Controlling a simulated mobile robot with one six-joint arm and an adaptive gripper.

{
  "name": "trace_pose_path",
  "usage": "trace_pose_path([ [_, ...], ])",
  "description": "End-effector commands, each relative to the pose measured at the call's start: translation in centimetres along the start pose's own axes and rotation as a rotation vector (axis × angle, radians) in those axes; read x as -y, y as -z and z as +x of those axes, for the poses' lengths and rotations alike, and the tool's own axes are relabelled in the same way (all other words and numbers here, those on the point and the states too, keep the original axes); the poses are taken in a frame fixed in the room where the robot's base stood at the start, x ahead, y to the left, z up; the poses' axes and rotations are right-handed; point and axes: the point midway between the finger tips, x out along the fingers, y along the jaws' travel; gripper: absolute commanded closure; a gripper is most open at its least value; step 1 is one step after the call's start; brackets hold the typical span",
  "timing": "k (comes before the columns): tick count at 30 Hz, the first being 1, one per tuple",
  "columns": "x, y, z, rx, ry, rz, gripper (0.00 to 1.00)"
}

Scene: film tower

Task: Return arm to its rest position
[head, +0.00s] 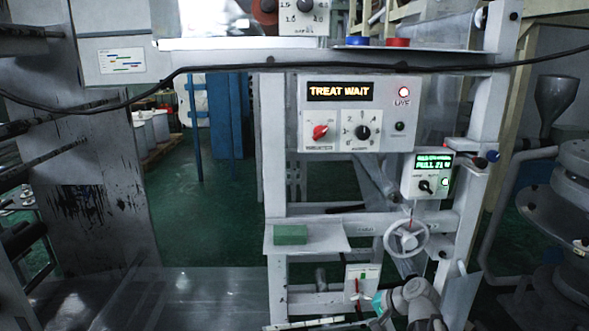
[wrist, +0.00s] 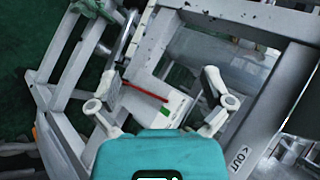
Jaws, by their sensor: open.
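My gripper (wrist: 160,82) is open and empty in the wrist view, its two pale fingers spread wide above the teal body. Between and beyond the fingers is a small white switch box (wrist: 178,103) with a red lever (wrist: 144,92) and a green patch. In the head view my arm shows at the lower right, with the teal gripper part (head: 377,302) just below the same white box (head: 351,272). There the red lever (head: 357,288) points down. The fingertips are hard to make out in the head view. I cannot tell the gap between fingers and box.
A white frame (head: 275,180) carries a TREAT WAIT panel (head: 335,132), a small green-display box (head: 418,188) and a handwheel (head: 407,238). A green block (head: 291,234) lies on a ledge. Frame bars surround the gripper in the wrist view. Green floor (head: 215,225) is open behind.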

Motion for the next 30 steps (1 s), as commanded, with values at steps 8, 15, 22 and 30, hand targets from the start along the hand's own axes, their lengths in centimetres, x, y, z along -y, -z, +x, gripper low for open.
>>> trace_pose_path([
  [8, -3.1, -4.9, 2.5, 0.117, -0.346, -0.261, 0.00],
  [15, -5.5, -7.6, 2.6, 0.205, -0.628, -0.460, 0.00],
  [22, -6.7, -8.5, 1.9, 0.249, -0.789, -0.564, 0.00],
  [30, -6.9, -8.6, 1.6, 0.257, -0.818, -0.580, 0.00],
])
